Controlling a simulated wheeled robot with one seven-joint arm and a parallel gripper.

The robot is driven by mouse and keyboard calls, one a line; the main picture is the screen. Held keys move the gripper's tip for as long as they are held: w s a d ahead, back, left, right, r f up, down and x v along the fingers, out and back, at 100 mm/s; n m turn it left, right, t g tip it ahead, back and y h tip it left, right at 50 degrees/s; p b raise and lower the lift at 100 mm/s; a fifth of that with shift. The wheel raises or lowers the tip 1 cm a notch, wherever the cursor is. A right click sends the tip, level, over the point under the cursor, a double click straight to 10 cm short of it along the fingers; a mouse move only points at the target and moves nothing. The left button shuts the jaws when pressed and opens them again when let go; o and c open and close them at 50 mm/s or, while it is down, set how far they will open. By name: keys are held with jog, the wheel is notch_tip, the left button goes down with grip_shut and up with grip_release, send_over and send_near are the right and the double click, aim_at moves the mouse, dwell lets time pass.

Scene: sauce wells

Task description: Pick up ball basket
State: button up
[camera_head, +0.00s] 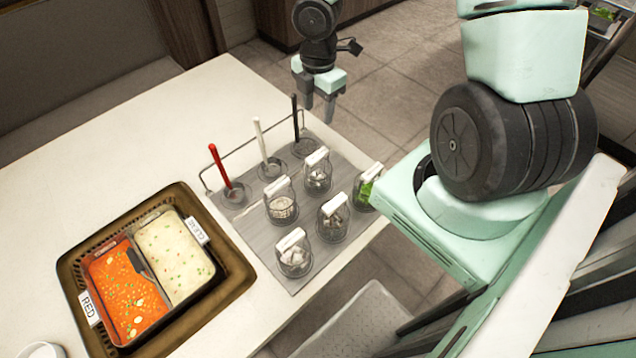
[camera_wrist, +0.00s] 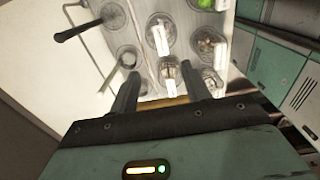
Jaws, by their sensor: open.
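Several round wire baskets with white handle tags stand upright on a grey board. One basket (camera_head: 281,208) holds pale, rounded pieces; another basket (camera_head: 295,260) at the near end holds whitish chunks. Two more, a back basket (camera_head: 318,178) and a middle basket (camera_head: 332,224), hold small pale or greyish pieces. I cannot tell for sure which holds balls. My gripper (camera_head: 319,107) is open and empty, fingers down, beyond the board's far end. In the wrist view my gripper (camera_wrist: 163,82) shows its spread fingers, with a basket (camera_wrist: 168,72) showing between them, apart from them.
A basket with green contents (camera_head: 367,190) stands at the board's right edge. Red, white and black-handled ladles stand along a wire rail (camera_head: 204,176). A brown tray (camera_head: 240,277) with a red and a white soup pot is at left. The table (camera_head: 120,135) behind is clear.

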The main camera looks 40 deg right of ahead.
aim_at(317, 155)
notch_tip(317, 155, down, 12)
jog(key=b, duration=0.2)
jog(key=shift+b, duration=0.35)
jog(key=shift+s+a+f, duration=0.1)
jog(key=shift+f, duration=1.2)
jog(key=shift+a+f, duration=0.1)
jog(key=shift+f, duration=1.2)
grip_shut()
